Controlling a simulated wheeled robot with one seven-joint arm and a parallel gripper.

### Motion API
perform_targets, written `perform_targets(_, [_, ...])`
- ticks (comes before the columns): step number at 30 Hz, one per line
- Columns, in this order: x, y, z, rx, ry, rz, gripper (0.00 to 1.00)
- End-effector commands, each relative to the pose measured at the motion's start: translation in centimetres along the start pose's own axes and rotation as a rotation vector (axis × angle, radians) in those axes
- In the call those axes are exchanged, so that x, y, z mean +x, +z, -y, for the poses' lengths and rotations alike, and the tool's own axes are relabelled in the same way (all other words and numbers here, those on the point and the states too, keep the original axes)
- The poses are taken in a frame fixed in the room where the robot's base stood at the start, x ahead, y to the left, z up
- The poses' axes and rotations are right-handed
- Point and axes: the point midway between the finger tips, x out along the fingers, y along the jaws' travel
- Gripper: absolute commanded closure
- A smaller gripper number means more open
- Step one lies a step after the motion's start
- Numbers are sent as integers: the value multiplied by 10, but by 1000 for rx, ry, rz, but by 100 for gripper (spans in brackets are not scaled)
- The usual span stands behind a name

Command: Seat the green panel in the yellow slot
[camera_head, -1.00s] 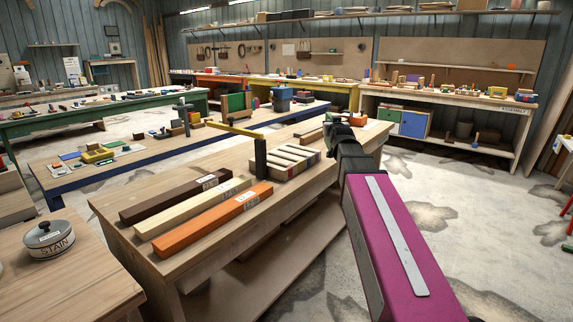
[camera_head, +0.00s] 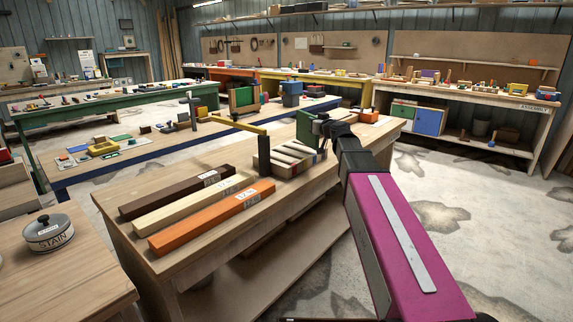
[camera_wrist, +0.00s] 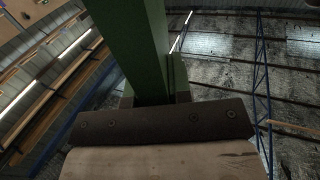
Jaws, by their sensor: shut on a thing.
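The green panel (camera_head: 309,127) is upright in my gripper (camera_head: 322,128), above the back right part of the near wooden bench. My gripper is shut on it; the fingertips are small and partly hidden by my wrist. In the wrist view, the green panel (camera_wrist: 137,45) runs up from a dark strip with screws. A slatted rack (camera_head: 292,157) with coloured end faces lies on the bench, below and left of the panel. I cannot tell which of its gaps is the yellow slot. The panel's lower edge appears close to the rack's far end; contact is unclear.
Dark brown (camera_head: 176,193), cream (camera_head: 190,203) and orange (camera_head: 212,217) beams lie on the near bench (camera_head: 145,262).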

Motion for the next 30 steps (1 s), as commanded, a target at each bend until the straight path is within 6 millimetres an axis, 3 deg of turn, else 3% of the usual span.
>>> perform_targets(9, [22, -18, 54, 0, -296, -2, 100])
perform_targets(14, [24, -25, 69, 0, -377, 0, 100])
perform_targets(24, [23, 22, 72, 3, -388, 1, 100])
perform_targets(30, [23, 35, 72, 1, -388, 0, 100])
